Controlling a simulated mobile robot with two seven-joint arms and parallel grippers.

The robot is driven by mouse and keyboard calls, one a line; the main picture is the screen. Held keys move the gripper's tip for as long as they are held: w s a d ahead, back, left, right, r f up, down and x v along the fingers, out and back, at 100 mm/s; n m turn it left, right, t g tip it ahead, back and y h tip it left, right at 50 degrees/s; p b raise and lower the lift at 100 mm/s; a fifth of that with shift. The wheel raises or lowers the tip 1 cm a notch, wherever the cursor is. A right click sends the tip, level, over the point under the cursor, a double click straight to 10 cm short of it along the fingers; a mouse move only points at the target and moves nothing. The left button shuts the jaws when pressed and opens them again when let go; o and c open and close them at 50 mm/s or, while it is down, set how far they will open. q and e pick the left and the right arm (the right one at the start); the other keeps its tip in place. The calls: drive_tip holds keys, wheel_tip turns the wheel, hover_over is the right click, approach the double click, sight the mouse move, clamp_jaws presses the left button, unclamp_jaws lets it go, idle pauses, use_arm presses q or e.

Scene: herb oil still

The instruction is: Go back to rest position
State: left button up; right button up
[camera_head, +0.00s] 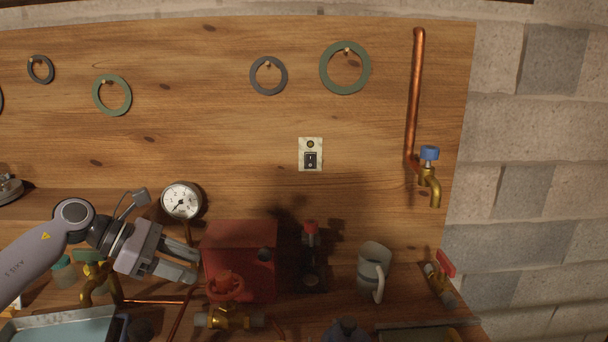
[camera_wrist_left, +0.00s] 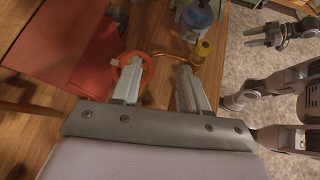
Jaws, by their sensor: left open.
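My left gripper (camera_head: 192,262) is open, with nothing between its fingers, at the lower left of the head view. It is in front of the wooden back panel and just left of a red box (camera_head: 226,266). In the left wrist view the two fingers (camera_wrist_left: 158,72) are spread apart, and a red-orange valve handwheel (camera_wrist_left: 128,76) shows behind the left finger. My right gripper (camera_wrist_left: 268,36) shows small at the upper right of the left wrist view, over the floor, with its fingers apart and empty.
A gauge (camera_head: 181,201) and brass valve (camera_head: 229,318) are near the left gripper. A copper pipe (camera_head: 415,95) with a blue-handled tap (camera_head: 429,176) is on the panel.

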use_arm(q)
drive_tip(key=s+d+r+n+t+h, duration=0.15)
drive_tip(key=d+n+t+h, duration=0.25)
drive_tip(key=d+n+t, duration=0.95)
drive_tip(key=s+a+f+n+g+y, duration=0.1)
drive_tip(key=s+a+f+n+y, duration=0.2)
drive_tip(key=n, duration=0.6)
drive_tip(key=s+a+f+n+g+y, duration=0.1)
drive_tip(key=s+a+f+n+y, duration=0.2)
drive_tip(key=f+n+y, duration=0.3)
drive_tip(key=s+a+f+n+g+y, duration=0.1)
drive_tip(key=s+a+f+n+y, duration=0.2)
drive_tip(key=n, duration=0.9)
drive_tip(key=shift+a+f+n+y, duration=0.15)
drive_tip(key=shift+a+f+y, duration=0.25)
drive_tip(key=shift+y, duration=0.3)
drive_tip(key=shift+a+f+n+y, duration=0.1)
drive_tip(key=shift+a+f+y, duration=0.25)
drive_tip(key=shift+y, duration=0.35)
drive_tip(key=s+f+n+g, duration=0.4)
drive_tip(key=s+f+g, duration=0.1)
drive_tip(key=s, duration=0.6)
drive_tip(key=s+f+n+g, duration=0.5)
drive_tip(key=s+g, duration=0.1)
drive_tip(key=s, duration=0.6)
drive_tip(key=w+d+f+m+t+h, duration=0.1)
drive_tip(key=w+d+f+t+h, duration=0.1)
drive_tip(key=w+f+t, duration=0.5)
drive_tip(key=shift+d+f, duration=0.35)
drive_tip(key=shift+f, duration=0.75)
